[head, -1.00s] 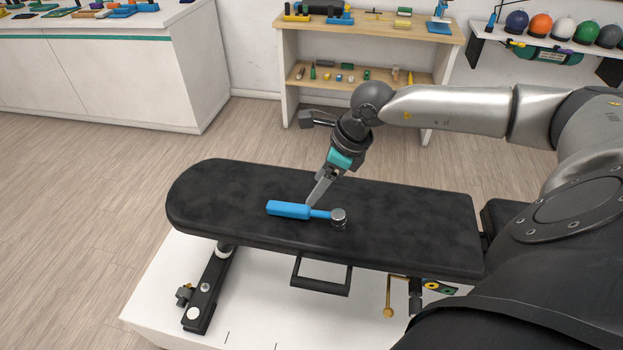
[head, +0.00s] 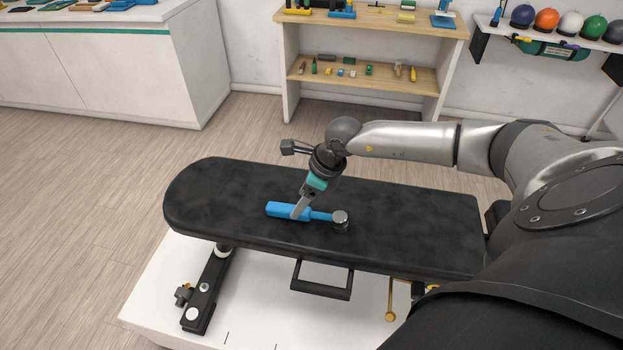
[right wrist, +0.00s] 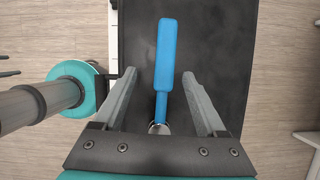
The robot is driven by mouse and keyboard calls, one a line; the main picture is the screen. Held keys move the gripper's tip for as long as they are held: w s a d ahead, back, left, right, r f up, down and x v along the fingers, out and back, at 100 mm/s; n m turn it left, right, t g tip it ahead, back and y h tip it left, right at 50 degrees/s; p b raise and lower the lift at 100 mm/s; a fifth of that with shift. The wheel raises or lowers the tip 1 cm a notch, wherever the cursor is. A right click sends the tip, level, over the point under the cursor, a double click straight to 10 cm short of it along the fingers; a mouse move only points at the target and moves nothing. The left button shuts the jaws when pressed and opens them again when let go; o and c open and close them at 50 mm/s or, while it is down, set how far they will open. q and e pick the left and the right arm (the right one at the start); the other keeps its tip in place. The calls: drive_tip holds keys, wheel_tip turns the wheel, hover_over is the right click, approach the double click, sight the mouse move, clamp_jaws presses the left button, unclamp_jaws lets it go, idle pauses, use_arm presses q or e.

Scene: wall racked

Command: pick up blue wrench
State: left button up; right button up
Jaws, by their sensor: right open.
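The blue wrench (head: 287,211) lies on the black padded bench, its wide blue handle to the left and its round metal head to the right. My right gripper (head: 298,215) is over the handle, pointing down. In the right wrist view the wrench (right wrist: 164,55) runs lengthwise between the two open fingers of my right gripper (right wrist: 162,75), with a gap on each side. The wrench's metal head is partly hidden by the gripper's base there. I cannot tell how high the fingertips are above the bench. My left gripper is not in view.
The black bench (head: 400,225) has clear room around the wrench and stands on a white base (head: 260,300). A wooden shelf (head: 370,75) with small items stands behind. A white cabinet (head: 100,80) is at the back left. Several coloured helmets (head: 547,20) sit on a rack at back right.

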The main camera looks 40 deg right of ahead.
sight(292, 208)
drive_tip(key=shift+w+d+x, duration=0.1)
drive_tip(key=shift+w+x, duration=0.15)
drive_tip(key=shift+x, duration=1.05)
drive_tip(key=shift+w+d+x, duration=0.1)
drive_tip(key=shift+w+x, duration=0.1)
drive_tip(key=shift+x, duration=1.1)
drive_tip(key=shift+r, duration=0.1)
drive_tip(key=shift+c, duration=0.4)
clamp_jaws()
